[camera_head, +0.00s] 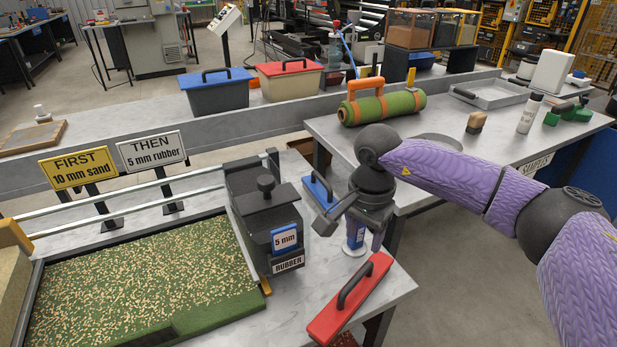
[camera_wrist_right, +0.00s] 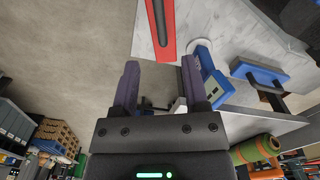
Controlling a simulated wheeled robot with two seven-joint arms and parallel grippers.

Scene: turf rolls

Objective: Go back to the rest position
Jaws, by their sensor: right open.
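My right gripper (camera_head: 366,238) hangs from the purple right arm (camera_head: 450,170), over the right edge of the near table (camera_head: 390,290). In the right wrist view my right gripper (camera_wrist_right: 160,85) has its two fingers apart, with only bare floor and some distant things showing between them. A blue and white cylinder (camera_head: 355,243) stands on the table close by the fingers in the head view. In the right wrist view it lies partly behind the right-hand finger. My left gripper is not in view.
A red lid (camera_head: 338,315) lies near the table's front edge, and a blue lid (camera_head: 318,190) is left of the gripper. A green turf roll (camera_head: 390,107) lies on the samples table (camera_head: 450,145).

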